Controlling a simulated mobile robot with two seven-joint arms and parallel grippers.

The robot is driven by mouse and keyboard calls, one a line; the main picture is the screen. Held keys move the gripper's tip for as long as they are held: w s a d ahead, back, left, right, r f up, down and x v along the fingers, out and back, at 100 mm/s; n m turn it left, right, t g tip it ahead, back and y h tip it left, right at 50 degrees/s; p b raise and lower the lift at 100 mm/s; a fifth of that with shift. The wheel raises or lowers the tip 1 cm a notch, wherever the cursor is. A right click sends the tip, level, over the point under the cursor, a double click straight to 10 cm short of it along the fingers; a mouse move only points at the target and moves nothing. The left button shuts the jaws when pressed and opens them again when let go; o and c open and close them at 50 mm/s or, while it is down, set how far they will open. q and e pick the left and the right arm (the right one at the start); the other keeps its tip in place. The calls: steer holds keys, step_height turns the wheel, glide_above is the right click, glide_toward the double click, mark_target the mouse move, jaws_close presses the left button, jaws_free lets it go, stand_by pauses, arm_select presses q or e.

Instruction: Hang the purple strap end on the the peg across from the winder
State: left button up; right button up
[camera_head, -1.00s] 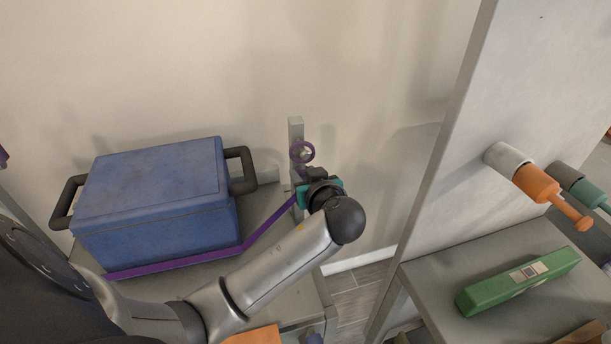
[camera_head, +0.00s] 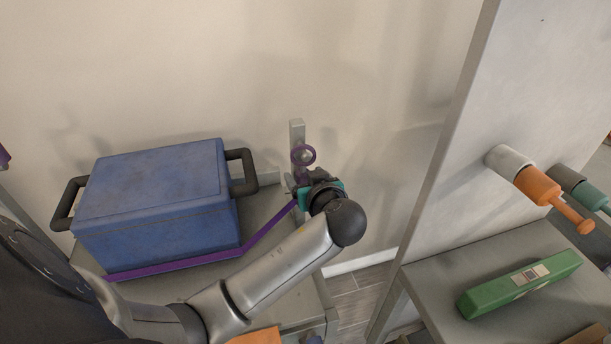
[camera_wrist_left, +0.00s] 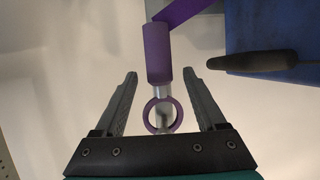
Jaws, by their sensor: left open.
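The purple strap (camera_head: 200,261) runs along the front of the blue box and rises to a grey post (camera_head: 297,132). Its end is a purple ring (camera_head: 304,155) at the post, also seen in the left wrist view (camera_wrist_left: 148,115) below a purple sleeve (camera_wrist_left: 157,52). A grey peg-like part shows through the ring, which appears to be around it. My left gripper (camera_wrist_left: 160,73) is open, its fingers on either side of the sleeve and ring, apart from both. It partly hides the post in the head view. The winder is not clearly seen. My right gripper is not in view.
The blue box (camera_head: 150,190) with black handles stands on a grey shelf left of the post. At right, a grey panel (camera_head: 480,110) carries an orange-handled tool (camera_head: 540,186). A green box (camera_head: 520,284) lies on the shelf below. A floor gap separates the shelves.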

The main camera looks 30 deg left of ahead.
arm_select(q)
steer(key=p+v, duration=0.1)
steer(key=v, duration=1.4)
steer(key=shift+s+d, duration=0.1)
steer(key=shift+d, duration=0.05)
